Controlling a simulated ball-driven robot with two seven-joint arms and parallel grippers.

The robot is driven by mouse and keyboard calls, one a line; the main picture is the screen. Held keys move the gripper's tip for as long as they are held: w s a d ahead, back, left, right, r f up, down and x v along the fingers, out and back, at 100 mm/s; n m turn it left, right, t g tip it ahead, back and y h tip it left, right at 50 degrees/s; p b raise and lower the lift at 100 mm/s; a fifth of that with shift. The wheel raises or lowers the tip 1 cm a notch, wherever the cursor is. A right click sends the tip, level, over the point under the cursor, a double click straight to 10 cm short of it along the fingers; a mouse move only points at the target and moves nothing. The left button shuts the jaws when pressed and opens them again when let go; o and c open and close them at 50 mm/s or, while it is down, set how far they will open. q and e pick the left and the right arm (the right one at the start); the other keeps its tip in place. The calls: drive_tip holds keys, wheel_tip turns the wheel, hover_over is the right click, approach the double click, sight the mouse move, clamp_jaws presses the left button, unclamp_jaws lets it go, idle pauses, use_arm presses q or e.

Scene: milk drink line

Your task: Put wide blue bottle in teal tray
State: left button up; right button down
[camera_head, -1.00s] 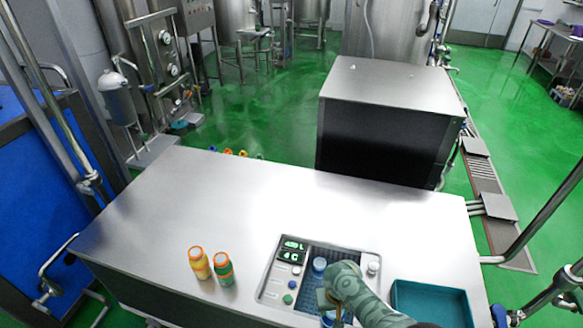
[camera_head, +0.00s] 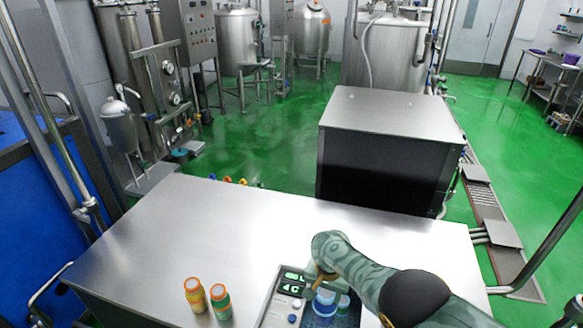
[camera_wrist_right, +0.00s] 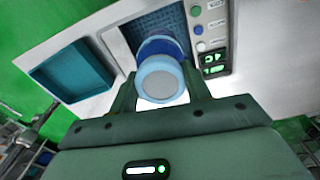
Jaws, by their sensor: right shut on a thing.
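The wide blue bottle, with a pale blue cap, is in my right gripper (camera_head: 325,290); its cap (camera_head: 325,297) shows low in the head view, partly hidden by the gripper. In the right wrist view the bottle (camera_wrist_right: 161,80) sits between the two fingers of the gripper (camera_wrist_right: 160,88), which are shut on it. It is over the dark blue grid of the panel; I cannot tell whether it touches it. The teal tray (camera_wrist_right: 102,66) is empty, left of the bottle in the right wrist view. The tray is not visible in the head view. My left gripper is not in view.
The panel (camera_head: 273,313) has buttons and green displays (camera_wrist_right: 214,64). An orange-capped yellow bottle (camera_head: 195,296) and an orange-capped green bottle (camera_head: 221,303) stand left of it on the steel table (camera_head: 200,230). A large steel box (camera_head: 390,150) stands behind.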

drive_tip(key=shift+w+r, duration=0.65)
drive_tip(key=shift+r, duration=0.05)
wheel_tip(320, 180, up, 14)
drive_tip(key=w+a+b, duration=0.2)
drive_tip(key=b, duration=0.5)
drive_tip(key=s+d+f+n+b, duration=0.25)
drive_tip(key=s+d+b, duration=0.2)
drive_tip(key=s, duration=0.45)
drive_tip(key=s+d+f+n+b, duration=0.2)
drive_tip(key=s+d+n+b, duration=0.15)
drive_tip(key=s+b, duration=0.35)
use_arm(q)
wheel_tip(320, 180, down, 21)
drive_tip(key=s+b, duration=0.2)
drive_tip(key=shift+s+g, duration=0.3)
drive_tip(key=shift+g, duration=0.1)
use_arm(e)
drive_tip(key=shift+m, duration=0.7)
drive_tip(key=shift+w+d, duration=0.1)
drive_tip(key=shift+d, duration=2.55)
